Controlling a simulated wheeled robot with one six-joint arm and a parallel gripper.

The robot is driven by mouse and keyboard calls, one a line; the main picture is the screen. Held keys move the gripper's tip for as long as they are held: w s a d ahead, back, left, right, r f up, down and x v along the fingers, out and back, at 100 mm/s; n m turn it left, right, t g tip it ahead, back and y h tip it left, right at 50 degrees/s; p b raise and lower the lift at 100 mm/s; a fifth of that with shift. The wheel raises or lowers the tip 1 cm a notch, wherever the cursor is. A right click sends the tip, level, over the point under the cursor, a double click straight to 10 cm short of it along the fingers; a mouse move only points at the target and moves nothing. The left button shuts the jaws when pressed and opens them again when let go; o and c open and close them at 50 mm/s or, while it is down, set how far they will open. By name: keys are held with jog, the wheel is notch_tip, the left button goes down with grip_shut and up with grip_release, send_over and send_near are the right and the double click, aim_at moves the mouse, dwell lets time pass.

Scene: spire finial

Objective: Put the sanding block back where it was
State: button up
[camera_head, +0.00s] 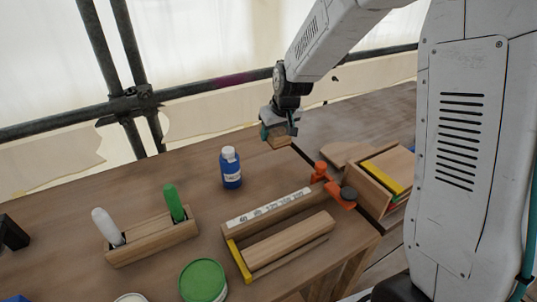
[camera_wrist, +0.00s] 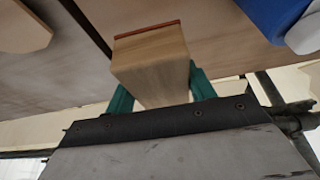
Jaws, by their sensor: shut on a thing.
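The sanding block (camera_wrist: 150,68) is a pale wooden block with a thin red-brown layer along its far edge in the wrist view. My gripper (camera_wrist: 158,88) is shut on it, with a teal finger on each side. In the head view my gripper (camera_head: 277,128) holds the block (camera_head: 279,142) over the back part of the workbench, near the seam between two bench tops. I cannot tell exactly how high the block is above the wood.
A blue bottle (camera_head: 231,170) stands left of my gripper. A wooden holder (camera_head: 152,243) with white and green markers is further left. A wooden jig (camera_head: 280,235) with an orange clamp (camera_head: 335,187) lies in front. A wooden box (camera_head: 380,185) is at the right.

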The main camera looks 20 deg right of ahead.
aim_at(273, 162)
jog(key=shift+w+r, duration=0.1)
jog(key=shift+w, duration=0.4)
jog(key=shift+s+f, duration=0.1)
jog(key=shift+f, duration=4.7)
jog(key=shift+f, duration=0.55)
jog(key=o, duration=1)
jog(key=shift+d+f, duration=0.1)
jog(key=shift+o, duration=0.2)
jog(key=shift+s, duration=0.1)
